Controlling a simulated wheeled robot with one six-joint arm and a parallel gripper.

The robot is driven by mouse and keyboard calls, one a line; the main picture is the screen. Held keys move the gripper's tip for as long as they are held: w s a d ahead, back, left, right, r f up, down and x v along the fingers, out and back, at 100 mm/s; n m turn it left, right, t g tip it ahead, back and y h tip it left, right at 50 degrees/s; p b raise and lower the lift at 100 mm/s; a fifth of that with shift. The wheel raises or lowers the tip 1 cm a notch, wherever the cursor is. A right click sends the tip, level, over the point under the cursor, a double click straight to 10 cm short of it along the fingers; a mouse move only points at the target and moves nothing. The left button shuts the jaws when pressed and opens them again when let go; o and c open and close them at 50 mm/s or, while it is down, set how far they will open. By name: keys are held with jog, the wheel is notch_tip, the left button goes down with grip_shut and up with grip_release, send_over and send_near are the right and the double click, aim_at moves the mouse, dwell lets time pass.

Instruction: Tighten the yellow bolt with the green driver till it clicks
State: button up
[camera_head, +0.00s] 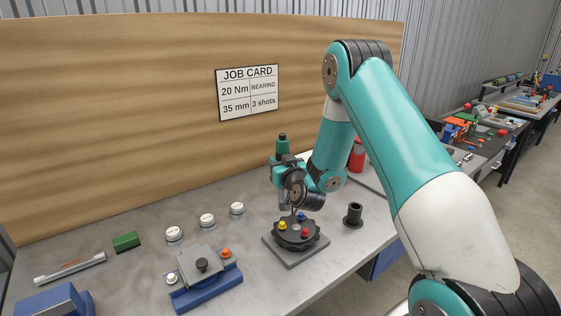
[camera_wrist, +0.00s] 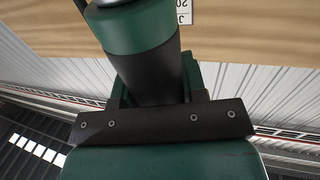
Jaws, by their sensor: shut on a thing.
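The green driver (camera_head: 282,141) stands upright in my gripper (camera_head: 284,163), its green top above the jaws. In the wrist view the driver (camera_wrist: 138,25), with a green band and dark body, fills the upper middle between the jaws (camera_wrist: 160,88). My gripper is shut on it. The yellow bolt (camera_head: 282,226) sits at the left of a black round hub. The driver's lower end is above the hub, close to the yellow bolt. Whether it touches the bolt I cannot tell. The wrist view does not show the bolt or the driver's tip.
The black hub (camera_head: 296,241) also carries a blue bolt (camera_head: 301,216) and a red one, on a grey plate. A black cylinder (camera_head: 353,214) stands right of it. A blue fixture (camera_head: 205,289) is front left. White round pieces (camera_head: 207,220) and a green block (camera_head: 127,242) lie farther left.

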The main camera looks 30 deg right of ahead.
jog(key=shift+f+b, duration=2.45)
jog(key=shift+f, duration=0.2)
jog(key=shift+s, duration=0.1)
